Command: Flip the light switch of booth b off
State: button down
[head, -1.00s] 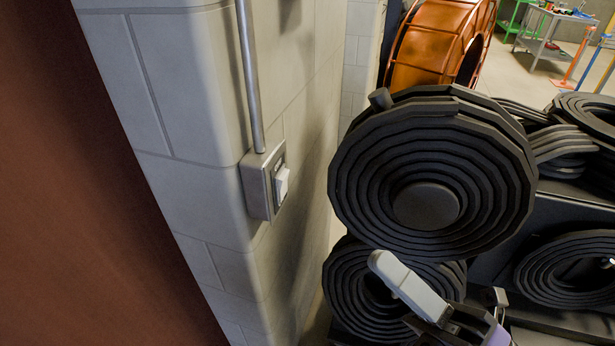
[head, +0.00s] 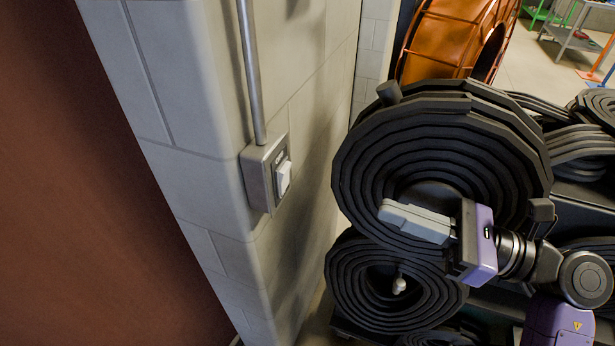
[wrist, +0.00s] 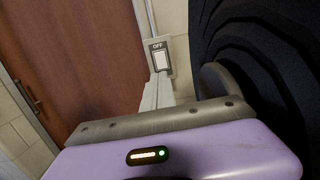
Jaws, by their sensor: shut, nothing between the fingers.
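The light switch (head: 285,179) is a white rocker on a grey metal box (head: 258,180) on the cinderblock wall, at the lower end of a vertical conduit. It also shows in the wrist view (wrist: 160,61), with "OFF" printed above the rocker. I cannot tell which way the rocker is tilted. No booth letter is readable. My gripper (head: 384,211) is shut and empty, to the right of the switch and apart from it, its fingers pointing left toward the wall. In the wrist view the fingers (wrist: 158,80) overlap the lower edge of the switch box.
Large black hose coils (head: 440,150) are stacked on a rack right behind my gripper. An orange reel (head: 450,40) stands beyond them. A brown door (head: 90,200) is left of the wall corner. The space between gripper and switch is clear.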

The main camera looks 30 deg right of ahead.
aim_at(288, 171)
jog(key=shift+w, duration=0.1)
jog(key=p+x, duration=0.4)
jog(key=x, duration=1)
jog(key=shift+w+a+r+p, duration=0.1)
jog(key=shift+a+r+p, duration=0.1)
jog(key=shift+r+p, duration=0.15)
jog(key=shift+d, duration=0.1)
